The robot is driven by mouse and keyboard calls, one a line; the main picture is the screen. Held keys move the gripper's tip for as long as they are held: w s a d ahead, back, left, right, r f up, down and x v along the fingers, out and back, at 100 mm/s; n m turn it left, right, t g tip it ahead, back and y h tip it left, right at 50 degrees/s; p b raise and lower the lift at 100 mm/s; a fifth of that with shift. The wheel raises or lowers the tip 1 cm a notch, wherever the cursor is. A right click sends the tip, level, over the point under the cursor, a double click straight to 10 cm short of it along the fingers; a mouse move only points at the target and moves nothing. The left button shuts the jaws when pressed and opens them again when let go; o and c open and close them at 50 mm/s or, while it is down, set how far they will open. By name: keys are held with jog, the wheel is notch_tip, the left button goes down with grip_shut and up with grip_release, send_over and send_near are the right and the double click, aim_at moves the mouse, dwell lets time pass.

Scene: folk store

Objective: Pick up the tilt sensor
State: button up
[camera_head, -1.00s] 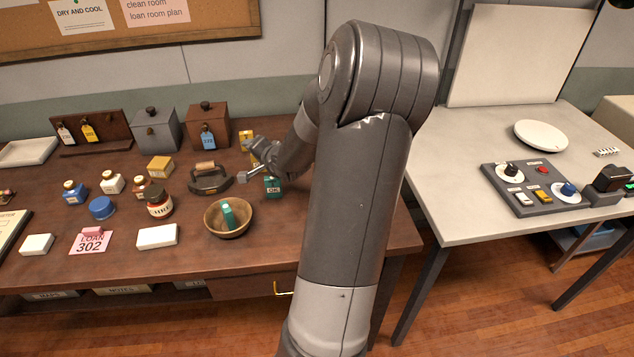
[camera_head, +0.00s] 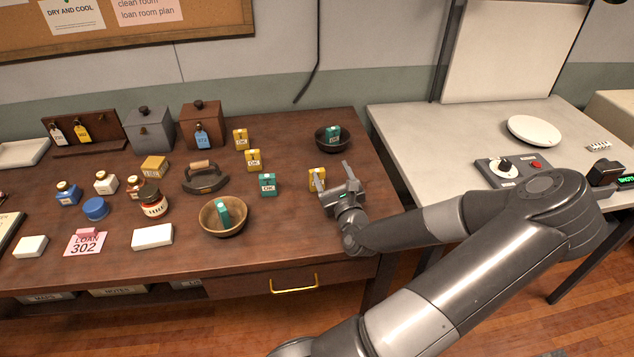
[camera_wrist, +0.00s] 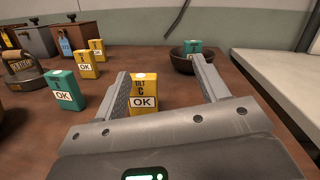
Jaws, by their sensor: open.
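The tilt sensor is a small yellow box (camera_head: 314,176) standing upright near the right end of the brown table. In the wrist view its face (camera_wrist: 144,90) reads "TILT C" with a white "OK" label. My gripper (camera_head: 332,175) is low over the table with its jaws open. In the wrist view the box shows between the two fingers (camera_wrist: 160,75), nearer the left one.
Similar yellow boxes (camera_head: 240,139) (camera_head: 252,160) and a teal box (camera_head: 267,184) stand to the left. A dark bowl (camera_head: 321,143) holding a teal box is behind. A wooden bowl (camera_head: 234,230) with a teal item is front left. The grey table (camera_head: 400,125) is to the right.

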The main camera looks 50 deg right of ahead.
aim_at(323, 184)
jog(key=a+f+m, duration=0.1)
jog(key=s+a+f+m+g, duration=0.1)
jog(key=a+f+m, duration=0.1)
jog(key=f, duration=0.1)
jog(key=shift+s+a+f+y, duration=0.1)
jog(key=shift+s+a+y, duration=0.25)
jog(key=shift+a+y, duration=0.05)
jog(key=x, duration=0.5)
jog(key=shift+w+f, duration=0.1)
jog(key=shift+a+x, duration=0.2)
jog(key=shift+x, duration=2.55)
jog(key=shift+w+r, duration=0.15)
jog(key=shift+r, duration=0.05)
jog(key=shift+c, duration=0.4)
jog(key=c, duration=1)
